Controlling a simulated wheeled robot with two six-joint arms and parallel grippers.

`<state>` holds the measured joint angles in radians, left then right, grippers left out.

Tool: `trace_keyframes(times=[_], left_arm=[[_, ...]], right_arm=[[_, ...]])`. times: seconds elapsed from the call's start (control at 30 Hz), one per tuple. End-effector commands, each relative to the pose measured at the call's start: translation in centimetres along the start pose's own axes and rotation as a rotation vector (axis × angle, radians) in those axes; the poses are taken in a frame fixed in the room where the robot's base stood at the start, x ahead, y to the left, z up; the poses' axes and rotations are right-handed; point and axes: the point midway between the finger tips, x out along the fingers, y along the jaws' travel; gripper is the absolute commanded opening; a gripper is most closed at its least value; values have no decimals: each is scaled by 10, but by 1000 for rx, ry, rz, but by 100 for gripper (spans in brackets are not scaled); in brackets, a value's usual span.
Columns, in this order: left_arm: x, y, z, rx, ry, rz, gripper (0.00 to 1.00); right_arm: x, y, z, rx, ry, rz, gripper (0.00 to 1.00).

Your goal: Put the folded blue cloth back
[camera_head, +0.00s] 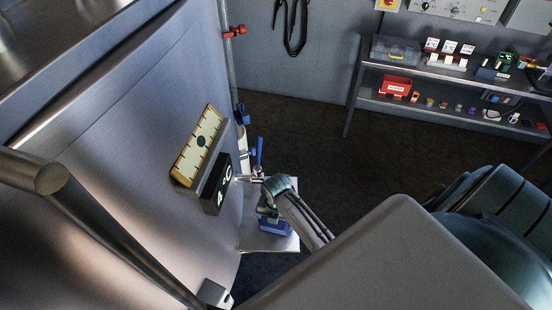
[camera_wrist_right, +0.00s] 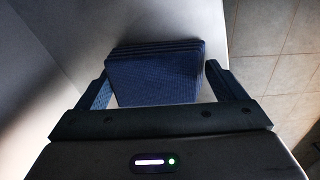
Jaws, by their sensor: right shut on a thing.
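The folded blue cloth (camera_head: 277,229) shows in the head view at the small steel shelf (camera_head: 266,244) beside the tank, partly hidden by my right gripper (camera_head: 270,212). In the right wrist view the cloth (camera_wrist_right: 153,80) is a dark blue stack of layers between the two fingers of my right gripper (camera_wrist_right: 158,82), which is shut on it. I cannot tell whether the cloth rests on the shelf or is just above it. My left gripper is not in view.
The curved steel tank (camera_head: 110,130) fills the left, with a yellow-edged gauge (camera_head: 200,146) and a black number display (camera_head: 217,185). Blue-handled valve parts (camera_head: 259,152) stand close behind my gripper. A rack (camera_head: 425,62) with small items is at the back right.

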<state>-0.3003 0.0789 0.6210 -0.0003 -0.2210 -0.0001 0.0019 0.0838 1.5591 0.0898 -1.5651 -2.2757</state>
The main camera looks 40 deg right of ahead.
Motion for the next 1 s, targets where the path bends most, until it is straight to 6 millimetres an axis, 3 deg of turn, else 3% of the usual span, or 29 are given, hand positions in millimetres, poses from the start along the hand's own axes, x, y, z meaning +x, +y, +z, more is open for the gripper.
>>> trace_keyframes(times=[0.33, 0.37, 0.4, 0.67, 0.83, 1.0], left_arm=[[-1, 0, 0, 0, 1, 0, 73], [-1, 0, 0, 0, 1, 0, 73], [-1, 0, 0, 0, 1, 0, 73], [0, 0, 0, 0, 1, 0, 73], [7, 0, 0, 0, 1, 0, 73], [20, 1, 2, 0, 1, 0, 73]], right_arm=[[5, 0, 0, 0, 0, 0, 72], [5, 0, 0, 0, 0, 0, 96], [4, 0, 0, 0, 0, 0, 100], [3, 0, 0, 0, -1, 1, 100], [-13, 0, 1, 0, -3, 2, 100], [-48, 0, 1, 0, -5, 5, 100]])
